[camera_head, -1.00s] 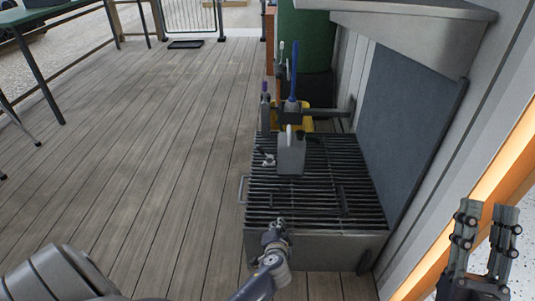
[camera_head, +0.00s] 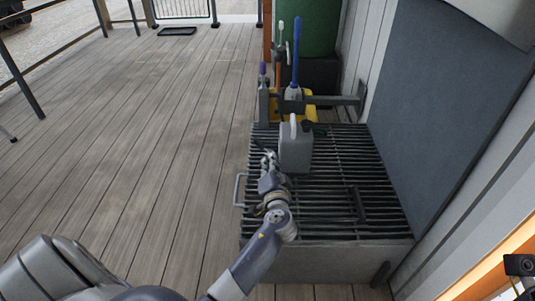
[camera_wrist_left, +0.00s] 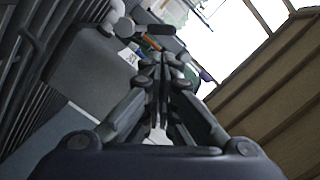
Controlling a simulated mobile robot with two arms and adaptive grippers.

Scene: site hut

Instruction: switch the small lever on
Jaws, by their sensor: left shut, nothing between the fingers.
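My left gripper (camera_head: 268,168) is over the slatted metal grate, just left of and in front of a grey jug (camera_head: 295,152). In the left wrist view its fingers (camera_wrist_left: 165,62) are shut together with nothing between them. I cannot make out the small lever for certain. A small pale fitting on the grate was at this spot earlier, and my gripper now overlaps it. I cannot tell whether they touch. Only a dark piece of my right gripper (camera_head: 520,268) shows at the right edge, with its fingers unclear.
The grate (camera_head: 335,205) has a side handle (camera_head: 239,190) on its left. Behind the jug stand a blue-handled brush (camera_head: 295,55) and a grey rail (camera_head: 340,101). A dark panel (camera_head: 450,100) rises at the right. The plank floor (camera_head: 150,150) at the left is clear.

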